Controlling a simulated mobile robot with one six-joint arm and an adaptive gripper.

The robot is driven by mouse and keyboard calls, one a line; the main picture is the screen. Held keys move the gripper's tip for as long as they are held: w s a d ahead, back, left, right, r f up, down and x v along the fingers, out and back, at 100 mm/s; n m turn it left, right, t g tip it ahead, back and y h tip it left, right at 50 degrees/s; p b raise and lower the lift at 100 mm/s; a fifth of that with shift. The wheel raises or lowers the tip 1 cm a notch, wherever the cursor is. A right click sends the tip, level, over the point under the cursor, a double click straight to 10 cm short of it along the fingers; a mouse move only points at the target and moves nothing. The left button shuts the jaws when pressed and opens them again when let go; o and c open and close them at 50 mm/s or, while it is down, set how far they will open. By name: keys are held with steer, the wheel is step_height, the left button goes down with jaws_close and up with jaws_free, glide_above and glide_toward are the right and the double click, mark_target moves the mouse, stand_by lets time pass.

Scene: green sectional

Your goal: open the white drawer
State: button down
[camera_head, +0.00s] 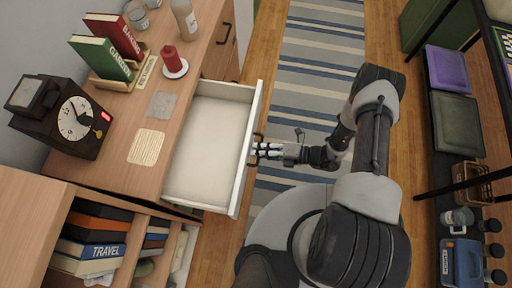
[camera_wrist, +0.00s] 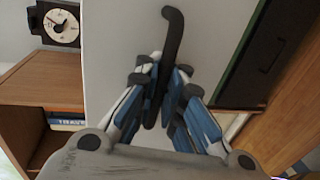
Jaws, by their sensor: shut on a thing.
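The white drawer (camera_head: 209,145) is pulled out from the wooden cabinet in the head view, and its inside looks empty. Its front panel (camera_head: 247,150) faces right, toward my arm. In the wrist view the white drawer front (camera_wrist: 115,25) stands behind a dark bar handle (camera_wrist: 172,40). My gripper (camera_head: 258,149) is at the drawer front, shut on the handle. In the wrist view my gripper (camera_wrist: 160,88) has its fingers on both sides of the handle's lower part, which they partly hide.
The cabinet top (camera_head: 185,85) holds a clock (camera_head: 78,119), books (camera_head: 102,58), a red candle (camera_head: 170,60) and a bottle (camera_head: 185,20). An open shelf with books (camera_head: 95,250) is at lower left. A dark rack (camera_head: 455,130) stands at right. The striped rug (camera_head: 318,60) is clear.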

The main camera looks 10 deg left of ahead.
steer(key=c, duration=2)
jaws_free()
steer(key=shift+r, duration=0.1)
steer(key=shift+o, duration=0.2)
steer(key=v, duration=1.2)
steer(key=shift+w+r, duration=0.1)
step_height(320, 180, up, 24)
steer(key=w+d+n+g+h, duration=0.3)
steer(key=n+g+h, duration=0.3)
steer(key=n, duration=1.2)
steer(key=s+d+r+n+t+h, duration=0.1)
steer(key=s+r+n+t+h, duration=0.3)
steer(key=r+n, duration=0.5)
steer(key=s+d+r+n+t+h, duration=0.1)
steer(key=s+r+n+t+h, duration=0.4)
steer(key=s+r+n, duration=0.2)
step_height(320, 180, up, 3)
steer(key=n, duration=0.2)
steer(key=shift+s+d+r+n+h, duration=0.2)
steer(key=shift+s+n+h, duration=0.1)
steer(key=shift+n, duration=0.1)
